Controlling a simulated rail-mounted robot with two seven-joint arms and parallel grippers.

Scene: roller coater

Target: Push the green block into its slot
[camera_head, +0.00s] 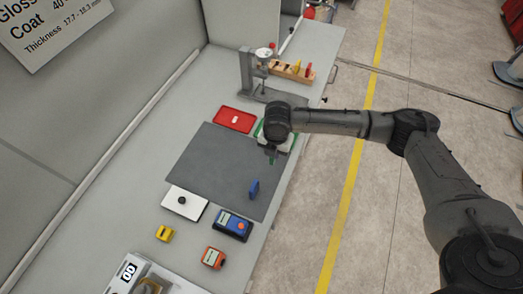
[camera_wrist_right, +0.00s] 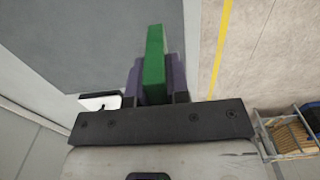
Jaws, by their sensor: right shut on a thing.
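My right gripper (camera_head: 272,156) reaches over the right part of the grey mat, fingers pointing down. In the right wrist view, the green block (camera_wrist_right: 154,62) is gripped between the two fingers of my right gripper (camera_wrist_right: 154,88) and sticks out past their tips. In the head view the wrist mostly hides the block. A wooden holder (camera_head: 281,72) at the far end of the table carries a yellow piece (camera_head: 295,67) and a red piece (camera_head: 308,70). The held block is well apart from this holder. Which slot is for green I cannot tell. My left gripper is not in view.
A metal stand (camera_head: 245,75) is beside the holder. A red tray (camera_head: 234,119) lies left of my gripper; green edges show beside my wrist. A blue piece (camera_head: 253,188) is on the grey mat (camera_head: 205,165). A blue device (camera_head: 232,225) and orange device (camera_head: 213,258) sit nearer.

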